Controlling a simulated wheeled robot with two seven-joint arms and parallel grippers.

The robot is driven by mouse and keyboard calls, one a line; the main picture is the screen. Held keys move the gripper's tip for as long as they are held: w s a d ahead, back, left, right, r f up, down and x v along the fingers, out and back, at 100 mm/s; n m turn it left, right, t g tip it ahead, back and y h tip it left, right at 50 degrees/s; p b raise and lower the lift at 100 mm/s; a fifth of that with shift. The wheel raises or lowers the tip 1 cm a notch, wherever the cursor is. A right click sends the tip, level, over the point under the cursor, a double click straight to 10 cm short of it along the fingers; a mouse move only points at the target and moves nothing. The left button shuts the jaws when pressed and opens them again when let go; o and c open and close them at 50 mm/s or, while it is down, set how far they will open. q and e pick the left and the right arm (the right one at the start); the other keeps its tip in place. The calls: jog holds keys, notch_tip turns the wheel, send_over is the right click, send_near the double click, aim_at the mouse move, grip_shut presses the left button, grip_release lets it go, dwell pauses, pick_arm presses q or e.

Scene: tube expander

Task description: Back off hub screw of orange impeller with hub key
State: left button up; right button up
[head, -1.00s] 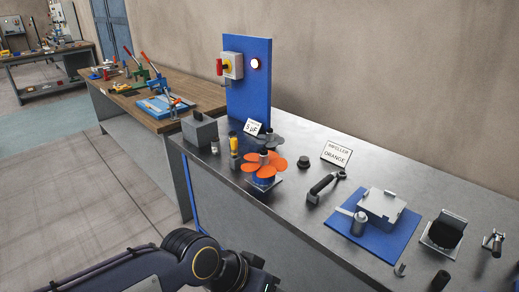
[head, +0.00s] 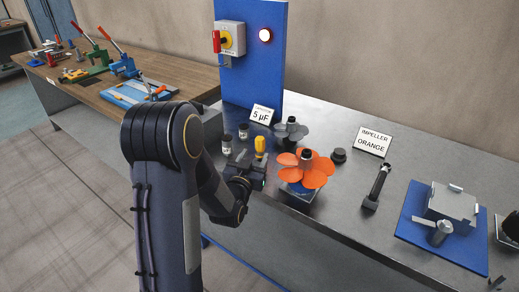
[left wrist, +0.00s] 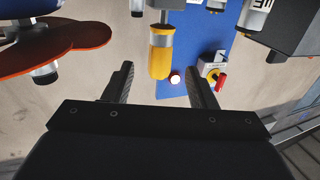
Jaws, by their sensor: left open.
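The orange impeller (head: 316,178) sits on a motor stand near the bench's front edge, with a dark hub on top. A yellow-handled tool, apparently the hub key (head: 260,143), stands upright just left of it. My left gripper (head: 248,164) is at the front of this tool, open and empty. In the left wrist view, which is upside down, the yellow handle (left wrist: 161,55) shows between and beyond the open fingers (left wrist: 160,70). Part of the orange impeller (left wrist: 60,42) shows at the left there. The hub screw is too small to make out. My right gripper is out of view.
Two small cylinders (head: 243,131) stand left of the tool. The blue panel (head: 252,75) carries a red-handled switch and a lit lamp.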

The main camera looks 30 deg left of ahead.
aim_at(258, 147)
pick_arm(q)
jog(key=p+x, duration=0.1)
jog(key=x, duration=0.2)
jog(key=p+x, duration=0.1)
jog(key=x, duration=0.1)
jog(key=shift+w+a+r, duration=0.15)
jog(key=shift+w+r, duration=0.1)
jog(key=shift+w, duration=0.1)
jog(key=shift+w+a, duration=0.1)
jog(key=shift+w, duration=0.4)
jog(key=c, duration=1.1)
notch_tip(258, 147, up, 10)
jog(key=shift+f, duration=0.1)
dwell(0.4)
